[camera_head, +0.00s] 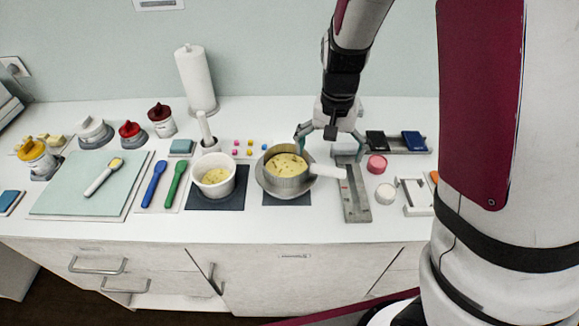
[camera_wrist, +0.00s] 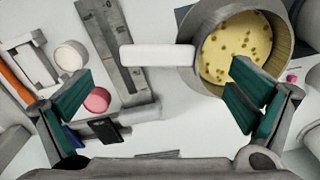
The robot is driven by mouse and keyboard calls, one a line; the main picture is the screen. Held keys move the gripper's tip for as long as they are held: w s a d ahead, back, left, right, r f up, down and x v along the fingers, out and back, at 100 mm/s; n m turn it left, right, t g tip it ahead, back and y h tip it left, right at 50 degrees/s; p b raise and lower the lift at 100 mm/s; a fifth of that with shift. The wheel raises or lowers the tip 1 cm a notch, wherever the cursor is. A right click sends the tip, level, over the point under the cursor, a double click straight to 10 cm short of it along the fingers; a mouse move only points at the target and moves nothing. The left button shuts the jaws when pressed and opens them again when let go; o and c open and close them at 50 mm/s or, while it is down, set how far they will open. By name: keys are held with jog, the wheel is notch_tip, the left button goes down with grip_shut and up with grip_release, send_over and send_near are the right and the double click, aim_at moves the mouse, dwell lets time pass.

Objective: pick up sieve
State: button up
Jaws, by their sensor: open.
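The sieve looks to be the round grey metal vessel (camera_head: 288,185) with a pale handle (camera_head: 327,171) pointing right. It appears to sit in or on a wider grey bowl (camera_head: 262,181) on a dark mat, and yellow contents with dark specks show inside. In the wrist view the sieve's metal wall (camera_wrist: 281,50) is at upper right, and its white handle (camera_wrist: 158,58) lies across the middle. My gripper (camera_head: 330,143) is open and empty above the handle side, fingers spread. In the wrist view my gripper (camera_wrist: 163,88) has teal fingertips either side of the handle, apart from it.
A grey metal plate with a slot (camera_head: 355,198) lies right of the sieve, with a pink round piece (camera_head: 377,164) and white round piece (camera_head: 385,193) beyond. A dark-block rack (camera_head: 398,148) is behind. Bare counter lies in front.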

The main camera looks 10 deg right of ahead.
aim_at(327, 169)
jog(key=shift+d+f, duration=0.1)
jog(key=shift+f, duration=2.95)
jog(key=c, duration=1.3)
